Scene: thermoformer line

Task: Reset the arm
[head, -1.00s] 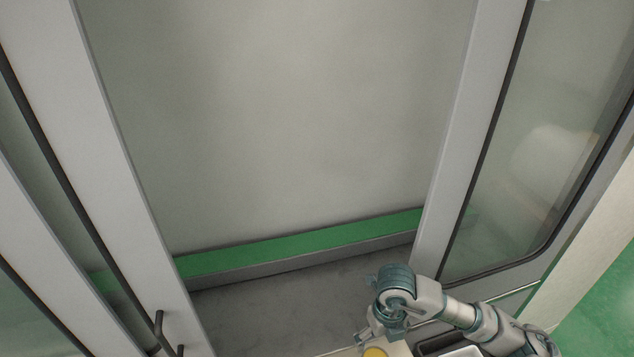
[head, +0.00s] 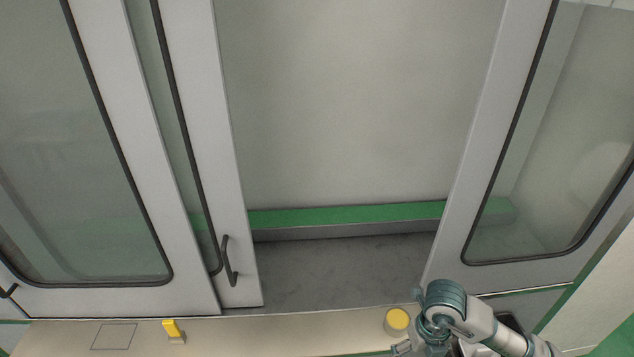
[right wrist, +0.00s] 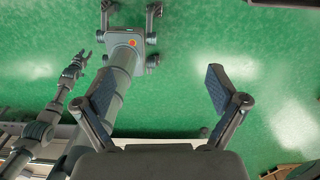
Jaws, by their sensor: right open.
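My right arm comes in at the lower right of the head view, bent in front of the machine. In the right wrist view my right gripper (right wrist: 160,86) is open, its two dark-padded fingers wide apart with nothing between them. Green floor and parts of my own body show beyond it. An arm at the left of that view appears to be my left one, with its small gripper (right wrist: 78,60) hanging over the floor; its jaws are too small to judge. My left arm does not show in the head view.
A framed machine opening (head: 345,260) lies ahead between a handled glass door (head: 240,285) on the left and a glass panel (head: 570,140) on the right. A beige ledge (head: 280,335) in front carries a yellow round button (head: 398,319) close to my right arm and a yellow switch (head: 172,328).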

